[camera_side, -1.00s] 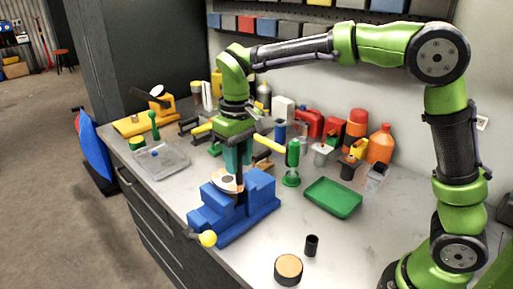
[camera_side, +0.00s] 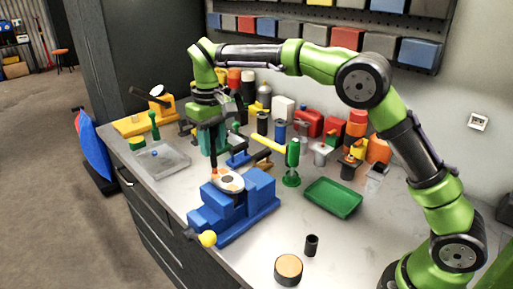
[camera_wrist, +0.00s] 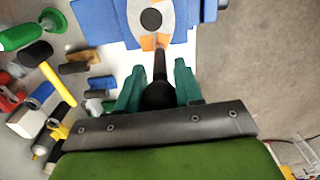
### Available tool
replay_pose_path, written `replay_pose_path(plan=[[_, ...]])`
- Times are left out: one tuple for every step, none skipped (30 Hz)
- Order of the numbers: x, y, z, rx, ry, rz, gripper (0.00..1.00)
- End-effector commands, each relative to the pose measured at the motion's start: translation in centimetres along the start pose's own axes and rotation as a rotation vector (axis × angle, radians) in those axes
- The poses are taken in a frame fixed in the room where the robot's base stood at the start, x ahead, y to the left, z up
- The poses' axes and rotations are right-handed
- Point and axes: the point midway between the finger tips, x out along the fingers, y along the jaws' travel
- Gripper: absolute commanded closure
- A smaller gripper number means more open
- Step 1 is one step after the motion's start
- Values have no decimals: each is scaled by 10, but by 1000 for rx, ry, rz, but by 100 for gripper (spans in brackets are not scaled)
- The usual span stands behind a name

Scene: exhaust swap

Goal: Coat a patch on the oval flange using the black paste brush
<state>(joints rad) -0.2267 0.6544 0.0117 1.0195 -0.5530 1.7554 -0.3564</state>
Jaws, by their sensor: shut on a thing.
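My gripper (camera_side: 212,150) has teal fingers shut on the black paste brush (camera_wrist: 158,88), which points down from them. The pale oval flange (camera_side: 231,180) sits on the blue vise (camera_side: 240,213). In the wrist view the flange (camera_wrist: 138,14) has a dark round hole in its middle and orange patches (camera_wrist: 136,42) near its lower end. The brush tip is over or at this end, among the orange patches. In the side view the brush (camera_side: 213,164) is by the flange's far left end. I cannot tell whether the tip touches.
A green tray (camera_side: 333,198) and a green stand (camera_side: 292,165) are right of the vise. A clear tray (camera_side: 165,162) is at the left. Bottles and red cans (camera_side: 308,121) line the back. A round wooden-topped block (camera_side: 288,269) and black cup (camera_side: 311,245) stand in front.

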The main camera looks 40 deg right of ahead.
Motion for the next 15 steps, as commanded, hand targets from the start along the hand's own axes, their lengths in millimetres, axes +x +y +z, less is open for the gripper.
replay_pose_path(plan=[[1, 1, -5, 2, 0, 1, 95], [1, 1, -8, 2, 0, 1, 95], [1, 1, -11, 2, 0, 1, 95], [1, 1, -14, 2, 0, 0, 95], [0, 4, -14, 3, 1, 0, 95], [0, 9, -12, 4, -1, 1, 95], [1, 12, -12, 4, -1, 1, 95], [1, 14, -12, 3, 0, 1, 95], [0, 16, -10, 1, 0, 1, 95], [0, 14, -6, 0, -1, 1, 95], [0, 14, -3, -1, -2, 1, 95], [1, 13, 0, -1, -2, 0, 95], [0, 13, 3, 0, -2, 0, 95], [1, 13, 6, 0, -3, 0, 95], [0, 13, 10, -1, -1, 1, 95]])
